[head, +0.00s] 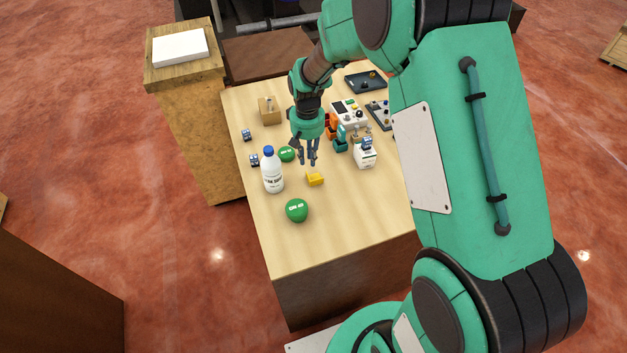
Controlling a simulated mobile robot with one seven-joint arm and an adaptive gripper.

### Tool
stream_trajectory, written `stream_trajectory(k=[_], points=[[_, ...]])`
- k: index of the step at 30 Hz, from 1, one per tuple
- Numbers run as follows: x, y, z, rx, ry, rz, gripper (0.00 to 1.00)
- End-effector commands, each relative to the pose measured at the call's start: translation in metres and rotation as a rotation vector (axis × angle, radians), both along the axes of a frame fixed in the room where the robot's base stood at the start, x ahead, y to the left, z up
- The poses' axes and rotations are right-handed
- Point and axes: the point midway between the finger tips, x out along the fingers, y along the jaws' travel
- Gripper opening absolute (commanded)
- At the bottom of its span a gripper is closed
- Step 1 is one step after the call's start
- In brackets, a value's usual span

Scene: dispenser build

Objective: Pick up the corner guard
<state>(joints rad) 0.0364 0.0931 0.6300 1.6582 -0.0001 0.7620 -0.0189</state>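A small yellow piece (315,180), which looks like the corner guard, lies on the wooden table (340,233) near its middle. My gripper (308,162) points down just behind and slightly left of the yellow piece, above the table. Its dark fingers are apart with nothing visible between them. I cannot tell the exact height of the fingertips. They appear clear of the yellow piece.
A white bottle with a blue cap (272,171) stands left of the gripper. Green round objects lie in front (297,210) and behind (287,154). A white container (365,155), orange piece (331,125) and control box (349,113) stand right. The table's front is clear.

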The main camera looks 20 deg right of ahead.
Motion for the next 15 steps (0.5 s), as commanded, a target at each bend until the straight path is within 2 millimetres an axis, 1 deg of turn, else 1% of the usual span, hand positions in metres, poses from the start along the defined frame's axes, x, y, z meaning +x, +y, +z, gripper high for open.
stream_trajectory(k=[1,6,9,15], points=[[0.0,0.0,-0.008,0.0,0.0,0.0,0.19],[0.0,0.0,-0.023,0.0,-0.001,0.0,0.19],[0.001,0.0,-0.026,0.0,-0.002,0.0,0.19],[0.001,0.0,-0.026,0.0,-0.002,0.0,0.19]])
